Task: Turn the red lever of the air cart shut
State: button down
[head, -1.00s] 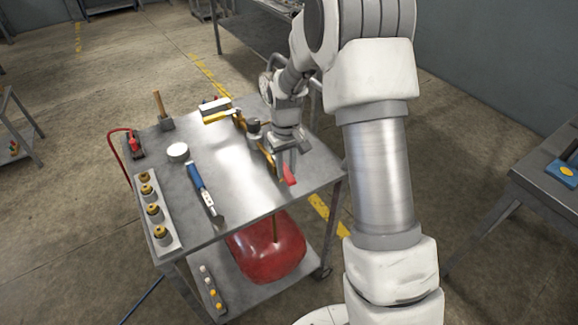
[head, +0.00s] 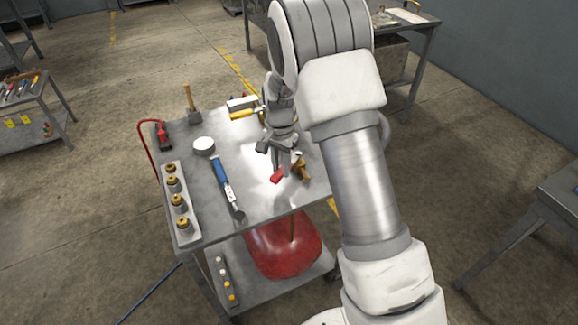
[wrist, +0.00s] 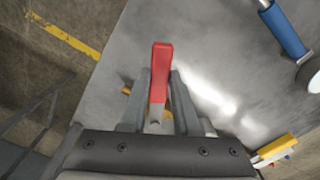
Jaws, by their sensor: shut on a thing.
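The red lever (head: 277,176) is over the top of the grey air cart (head: 262,208), near its right side. My gripper (head: 281,166) is shut on it, with the red end sticking out past the fingers. In the wrist view the red lever (wrist: 160,70) stands between the two fingers (wrist: 158,98). A brass-coloured fitting (head: 300,168) shows just right of the gripper in the head view. The joint between the lever and the fitting is hidden by my gripper. A red tank (head: 283,248) lies on the cart's lower shelf.
A blue-handled tool (head: 222,172), a white round piece (head: 204,146), a strip of brass fittings (head: 178,203) and a mallet (head: 190,105) are on the cart's left half. A yellow-and-white item (head: 243,108) is at the back.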

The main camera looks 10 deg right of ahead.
jog(key=m, duration=0.1)
jog(key=w+a+m+p, duration=0.1)
jog(key=shift+w+a+r+m, duration=0.15)
jog(key=shift+w+a+m, duration=0.15)
jog(key=shift+m, duration=0.1)
jog(key=shift+w+a+m+p, duration=0.25)
jog(key=shift+w+m, duration=0.35)
jog(key=shift+m, duration=0.25)
jog(key=shift+w+a+m+p, duration=0.25)
jog(key=shift+w+m, duration=0.3)
jog(key=shift+m, duration=0.3)
jog(key=c, duration=0.6)
grip_release()
jog(key=shift+c, duration=0.2)
notch_tip(320, 180, up, 17)
jog(key=p, duration=0.1)
jog(key=shift+r, duration=0.15)
